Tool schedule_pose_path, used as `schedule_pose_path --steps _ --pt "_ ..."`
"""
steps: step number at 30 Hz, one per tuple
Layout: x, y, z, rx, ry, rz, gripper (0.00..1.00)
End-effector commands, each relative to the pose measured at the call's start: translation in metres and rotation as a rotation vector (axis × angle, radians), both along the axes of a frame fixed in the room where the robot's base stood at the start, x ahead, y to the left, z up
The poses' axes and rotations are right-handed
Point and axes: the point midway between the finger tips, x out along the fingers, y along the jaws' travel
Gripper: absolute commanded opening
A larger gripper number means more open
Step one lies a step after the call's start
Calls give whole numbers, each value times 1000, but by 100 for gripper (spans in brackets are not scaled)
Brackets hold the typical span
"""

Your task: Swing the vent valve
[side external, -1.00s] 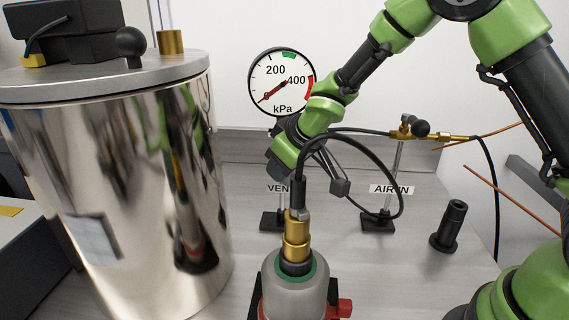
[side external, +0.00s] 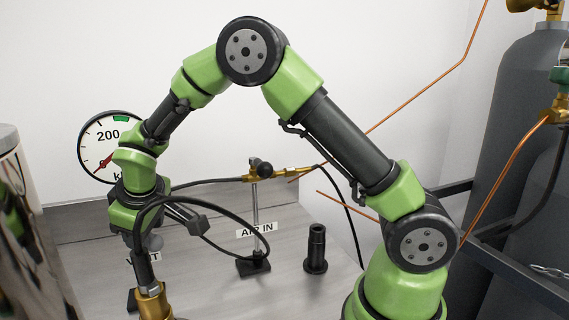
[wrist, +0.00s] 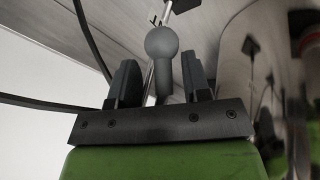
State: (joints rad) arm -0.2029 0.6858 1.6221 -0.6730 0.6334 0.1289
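The vent valve is mostly hidden behind my arm and the black hose in the side view. Its partly covered label (side external: 145,258) shows below my gripper. My gripper (wrist: 160,62) has its two dark fingers apart in the wrist view. A grey ball knob (wrist: 162,42) on a short stem, apparently the vent valve's handle, stands between the fingers, with gaps visible on both sides. The knob also shows just below the wrist in the side view (side external: 153,242). Whether a finger touches it I cannot tell. A round kPa gauge (side external: 101,135) is behind my wrist, partly covered.
The AIR IN valve (side external: 262,170) stands on a post to the right, with a black hose (side external: 225,216) looping in front. A black cylinder (side external: 316,250) stands on the bench. A shiny vessel (side external: 25,250) is close on the left; brass fitting (side external: 154,302) in front.

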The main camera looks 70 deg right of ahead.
Motion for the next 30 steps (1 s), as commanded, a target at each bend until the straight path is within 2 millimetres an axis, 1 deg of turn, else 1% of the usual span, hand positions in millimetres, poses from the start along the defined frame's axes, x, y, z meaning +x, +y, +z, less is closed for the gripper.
schedule_pose_path --steps 12,18,27,30 --pt "-7 -6 9 -232 229 1 43" --pt "-14 10 49 -233 227 2 43" --pt "-24 33 99 -230 229 1 43" --pt "-34 26 111 -189 219 -17 43"
